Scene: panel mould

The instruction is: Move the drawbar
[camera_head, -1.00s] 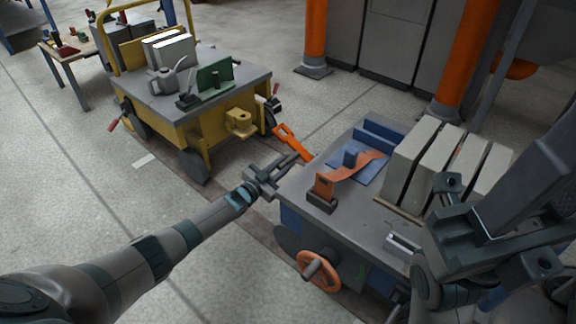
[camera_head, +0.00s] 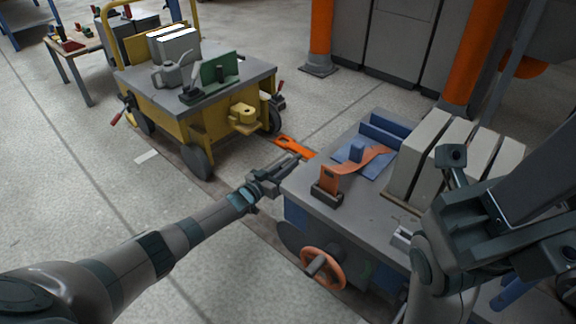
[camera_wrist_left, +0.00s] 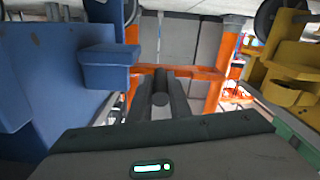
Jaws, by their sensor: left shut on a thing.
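The orange drawbar (camera_head: 284,143) sticks out from the blue cart (camera_head: 309,228) toward the yellow cart (camera_head: 190,125). Its free end lies below and in front of the yellow coupling (camera_head: 243,114), apart from it. My left gripper (camera_head: 294,160) reaches in from the left and is shut on the drawbar near the blue cart's corner. In the left wrist view its dark fingers (camera_wrist_left: 160,80) stand before the orange bar (camera_wrist_left: 201,73); the exact contact is partly hidden. My right arm fills the right foreground; the state of its gripper (camera_head: 500,215) is unclear.
The blue cart's top carries grey slabs (camera_head: 425,150), an orange curved piece (camera_head: 362,161) and blue blocks. An orange handwheel (camera_head: 323,268) is on its side. A narrow floor gap separates the carts.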

